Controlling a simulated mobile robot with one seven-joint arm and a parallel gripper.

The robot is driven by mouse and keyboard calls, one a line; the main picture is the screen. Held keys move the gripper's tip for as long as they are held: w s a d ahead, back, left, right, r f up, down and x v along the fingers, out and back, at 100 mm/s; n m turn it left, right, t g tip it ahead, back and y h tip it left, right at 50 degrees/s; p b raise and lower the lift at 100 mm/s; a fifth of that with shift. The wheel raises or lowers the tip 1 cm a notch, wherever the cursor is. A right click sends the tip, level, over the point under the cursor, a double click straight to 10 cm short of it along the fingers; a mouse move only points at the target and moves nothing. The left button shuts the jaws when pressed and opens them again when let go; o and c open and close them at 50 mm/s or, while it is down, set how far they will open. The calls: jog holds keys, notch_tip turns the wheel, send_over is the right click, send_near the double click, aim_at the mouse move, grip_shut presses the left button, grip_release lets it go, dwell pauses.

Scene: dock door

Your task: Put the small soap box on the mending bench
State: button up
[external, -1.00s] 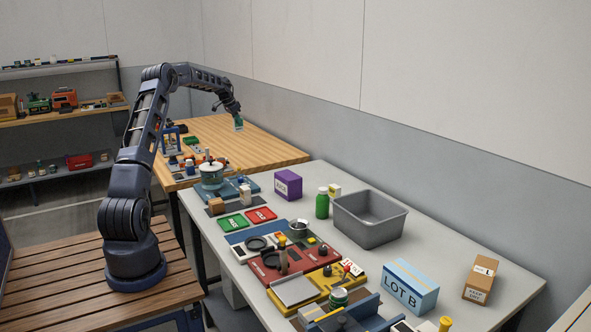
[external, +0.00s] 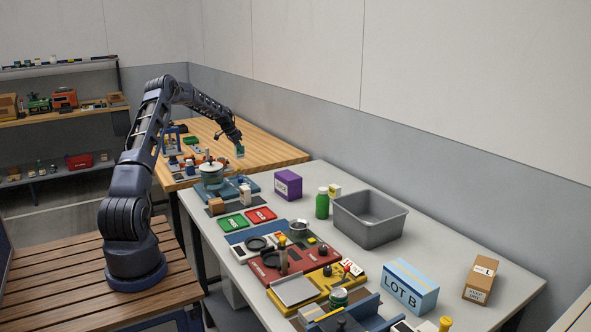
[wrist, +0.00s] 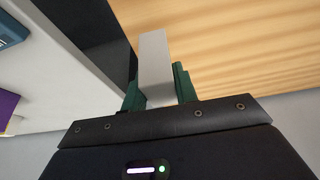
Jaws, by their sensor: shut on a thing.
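My gripper (external: 239,149) hangs above the right part of the wooden-topped bench (external: 265,139), apart from its surface in the external view. In the wrist view its green fingers (wrist: 157,92) are shut on a plain pale box (wrist: 154,60), which looks like the small soap box. No label shows on the face of the box in view. The bench's wood (wrist: 240,45) shows beyond the box, with bare boards there.
The grey table (external: 440,245) stands in front of the bench, with a purple box (external: 288,185), a green bottle (external: 322,203) and a grey bin (external: 370,218). Several items crowd the bench's left end. A wall runs behind; the bench's right part is clear.

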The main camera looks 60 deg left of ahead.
aim_at(240, 156)
jog(key=shift+f, duration=2.3)
jog(key=shift+f, duration=0.15)
jog(key=o, duration=1)
jog(key=shift+o, duration=0.2)
jog(key=v, duration=1.2)
